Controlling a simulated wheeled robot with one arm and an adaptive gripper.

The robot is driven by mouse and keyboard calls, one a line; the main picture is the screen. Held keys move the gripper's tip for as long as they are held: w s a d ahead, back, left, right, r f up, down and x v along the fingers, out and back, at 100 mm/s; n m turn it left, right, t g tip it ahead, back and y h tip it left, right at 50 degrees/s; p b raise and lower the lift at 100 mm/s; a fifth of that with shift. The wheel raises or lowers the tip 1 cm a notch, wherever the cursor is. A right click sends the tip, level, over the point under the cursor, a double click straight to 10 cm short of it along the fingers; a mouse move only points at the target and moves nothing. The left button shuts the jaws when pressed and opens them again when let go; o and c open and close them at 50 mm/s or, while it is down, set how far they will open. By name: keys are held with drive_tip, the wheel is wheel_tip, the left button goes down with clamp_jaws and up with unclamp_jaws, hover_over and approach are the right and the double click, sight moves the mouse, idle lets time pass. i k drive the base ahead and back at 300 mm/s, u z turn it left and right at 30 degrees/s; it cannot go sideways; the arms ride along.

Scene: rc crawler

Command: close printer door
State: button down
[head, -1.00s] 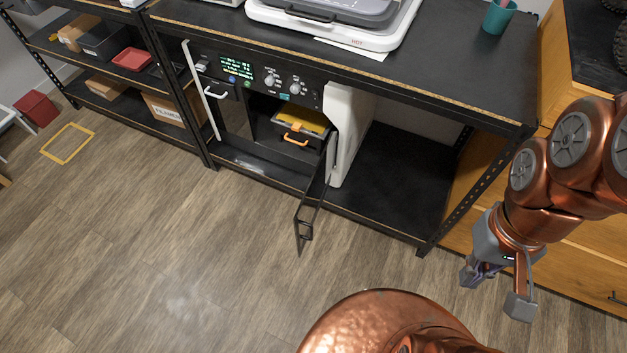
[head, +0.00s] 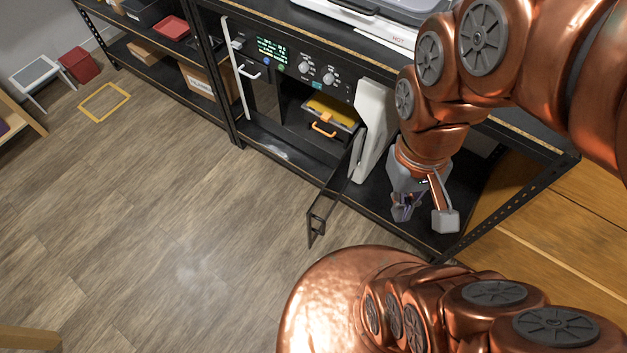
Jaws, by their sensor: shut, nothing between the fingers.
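The printer (head: 290,62) stands on the lower shelf of the black workbench, with a lit green display and knobs on its front. Its door (head: 325,205) is swung open, sticking out from the front over the floor, with a dark handle at its outer end. Inside the open bay is a yellow-topped unit with an orange handle (head: 323,131). My gripper (head: 403,208) is shut and empty. In the picture it is to the right of the door and the printer's white side panel (head: 372,125), apart from the door.
A white machine sits on the benchtop, partly behind my arm. The wood floor (head: 150,210) left of the door is clear.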

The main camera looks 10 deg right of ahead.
sight(327, 199)
drive_tip(key=z, duration=2.35)
drive_tip(key=k, duration=1.15)
drive_tip(key=u, duration=2.25)
